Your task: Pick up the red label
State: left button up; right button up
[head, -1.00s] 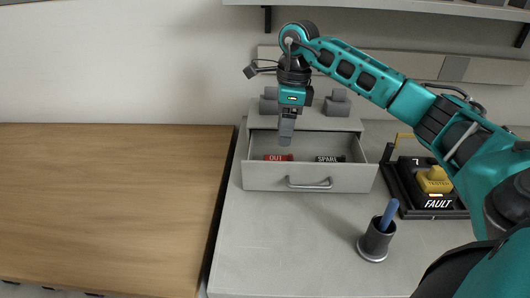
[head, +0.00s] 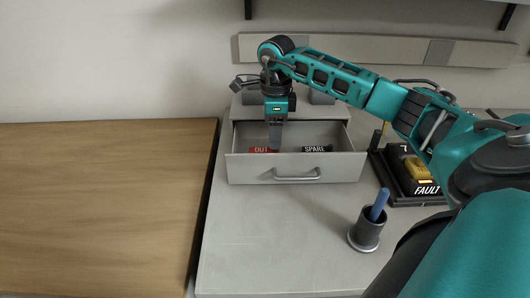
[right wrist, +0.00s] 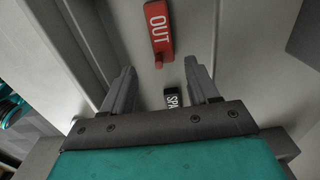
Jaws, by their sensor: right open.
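My right gripper (head: 275,148) points down into the drawer and overlaps the right end of the red label in the head view. In the right wrist view the fingers of this gripper (right wrist: 162,85) are apart, with nothing held between them. A black label (head: 316,149) marked "SPARE" lies right of the red one; it is partly hidden by the gripper in the wrist view (right wrist: 173,101).
A dark cup (head: 366,232) with a blue item stands on the grey worktop (head: 260,235) in front of the drawer. A wooden table (head: 100,205) is at the left, mostly bare.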

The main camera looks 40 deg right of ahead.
aim_at(264, 150)
jog(key=f, duration=0.4)
jog(key=shift+w+d+f, duration=0.15)
jog(key=shift+w+f, duration=0.05)
grip_shut()
dwell(0.3)
